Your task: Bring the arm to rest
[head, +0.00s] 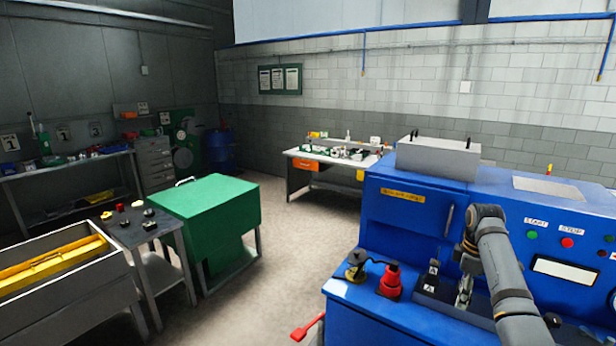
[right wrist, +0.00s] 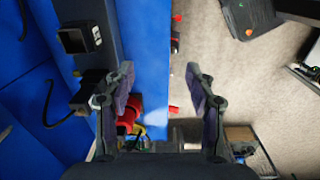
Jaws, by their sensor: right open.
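My right arm (head: 500,265) reaches in from the lower right over the front of the blue machine. My right gripper (head: 463,292) points down there, near a dark block with a light label (head: 432,276). In the right wrist view its two fingers (right wrist: 159,80) are spread apart, with nothing between them. A red tool-like piece (head: 389,281) and a yellow and black piece (head: 356,265) stand to its left on the blue ledge. The red piece shows in part behind the left finger in the right wrist view (right wrist: 130,116). My left gripper is in neither view.
The blue machine (head: 400,215) has a grey box (head: 438,158) on top and buttons on its front. A red handle (head: 307,327) sticks out at the ledge's left. Open floor (head: 270,240) lies between it and the green cabinet (head: 205,205). A workbench (head: 330,160) stands behind.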

